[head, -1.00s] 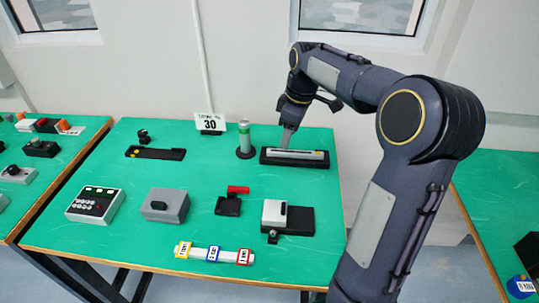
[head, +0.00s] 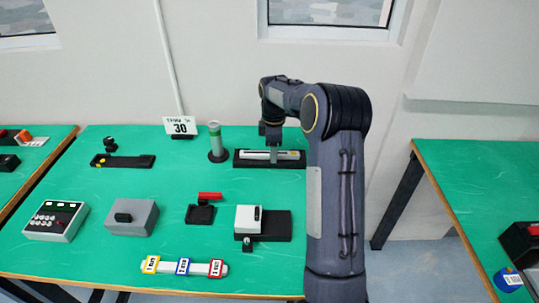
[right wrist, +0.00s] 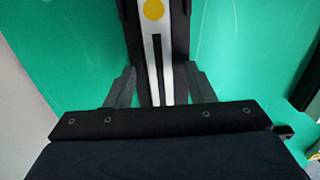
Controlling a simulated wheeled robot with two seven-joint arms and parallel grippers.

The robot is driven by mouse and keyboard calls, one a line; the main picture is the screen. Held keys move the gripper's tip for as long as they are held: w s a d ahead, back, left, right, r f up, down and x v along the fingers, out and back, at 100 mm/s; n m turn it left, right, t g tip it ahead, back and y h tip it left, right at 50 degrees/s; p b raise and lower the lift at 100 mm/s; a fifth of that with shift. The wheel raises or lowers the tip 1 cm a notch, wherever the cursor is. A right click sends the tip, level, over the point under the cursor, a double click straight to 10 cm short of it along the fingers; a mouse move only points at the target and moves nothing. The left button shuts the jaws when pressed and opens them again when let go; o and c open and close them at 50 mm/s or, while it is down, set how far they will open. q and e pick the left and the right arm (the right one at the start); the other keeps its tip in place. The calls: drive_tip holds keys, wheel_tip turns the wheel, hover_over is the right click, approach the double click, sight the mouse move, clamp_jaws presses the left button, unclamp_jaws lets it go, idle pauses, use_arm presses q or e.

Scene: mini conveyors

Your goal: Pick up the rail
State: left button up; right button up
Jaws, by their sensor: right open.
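A pale rail (head: 257,155) with a yellow dot lies in a black holder (head: 237,161) at the back right of the green table. In the right wrist view the rail (right wrist: 155,45) runs lengthwise between my fingers, on the black holder (right wrist: 131,20). My right gripper (head: 273,147) is over the rail's middle, pointing down. In the wrist view its open fingers (right wrist: 160,86) stand on either side of the rail and holder, with green showing beside them. Whether they touch anything cannot be told. My left gripper is not in view.
A grey-green cylinder (head: 216,142) stands left of the holder, near a "30" sign (head: 181,127). In front are a white block on a black base (head: 277,226), a red-handled part (head: 209,196), a grey box (head: 131,217) and a tagged bar (head: 198,268).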

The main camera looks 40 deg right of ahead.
drive_tip(key=shift+f, duration=0.2)
clamp_jaws()
drive_tip(key=shift+r, duration=0.1)
